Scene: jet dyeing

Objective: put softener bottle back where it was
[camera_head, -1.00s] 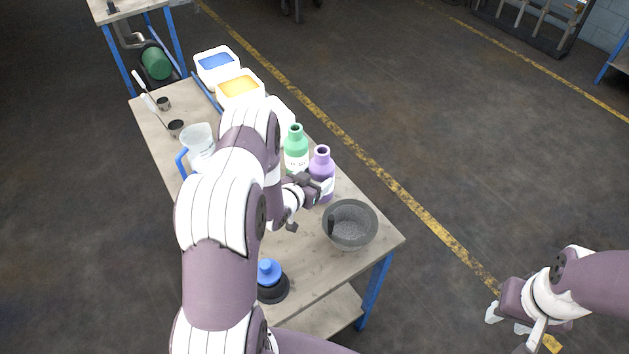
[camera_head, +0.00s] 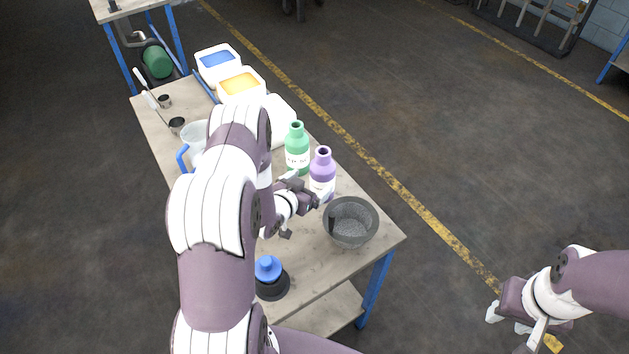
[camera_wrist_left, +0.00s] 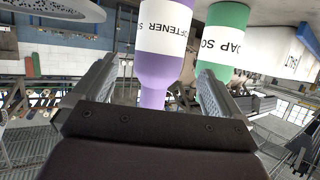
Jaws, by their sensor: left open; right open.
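The purple softener bottle (camera_head: 322,174) stands upright on the table, just behind the mortar. In the left wrist view the softener bottle (camera_wrist_left: 162,70) appears upside down, its label and neck showing between the two spread fingers. My left gripper (camera_head: 312,186) is open just to the left of the bottle; in its wrist view (camera_wrist_left: 152,85) no finger is clearly pressed on it. The green soap bottle (camera_head: 297,150) stands right behind the softener and also shows in the left wrist view (camera_wrist_left: 228,50). My right gripper (camera_head: 507,320) is open and empty, over the floor.
A grey mortar (camera_head: 351,222) stands near the table's front right corner. A blue-topped black object (camera_head: 269,278) sits at the front edge. White tubs with blue (camera_head: 217,63) and orange (camera_head: 241,86) contents, and a partly hidden jug (camera_head: 192,140), stand further back.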

